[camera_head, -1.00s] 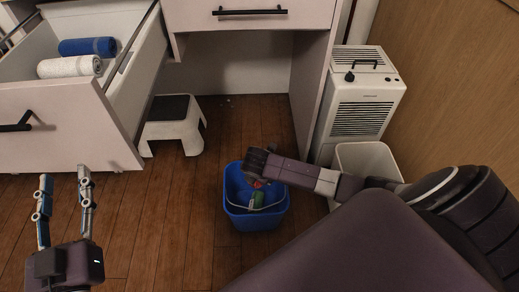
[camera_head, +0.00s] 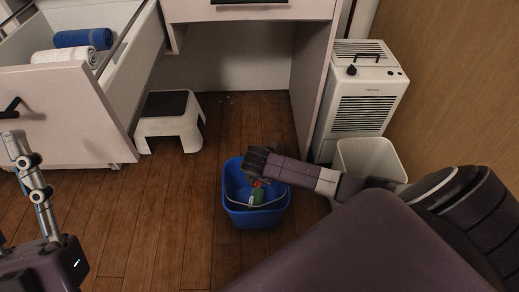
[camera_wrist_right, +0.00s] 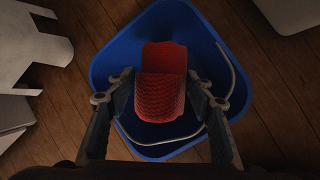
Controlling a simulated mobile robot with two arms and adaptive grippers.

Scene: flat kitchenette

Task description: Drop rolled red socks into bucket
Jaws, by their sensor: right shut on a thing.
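The blue bucket (camera_head: 235,212) stands on the wooden floor in the head view, its rim (camera_wrist_right: 105,75) under my right gripper in the wrist view. The rolled red socks (camera_wrist_right: 160,95) are between the two fingers of my right gripper (camera_wrist_right: 160,88), which is shut on them over the bucket's opening. In the head view my right gripper (camera_head: 255,172) is at the bucket's mouth, and only a bit of red shows below it. My left gripper (camera_head: 20,190) is empty at the left edge, its fingers spread, one mostly out of frame.
A white step stool (camera_head: 169,128), an open drawer (camera_head: 65,110) with rolled towels, a white bin (camera_head: 370,160) and a white appliance (camera_head: 362,100) stand around. Floor left of the bucket is clear.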

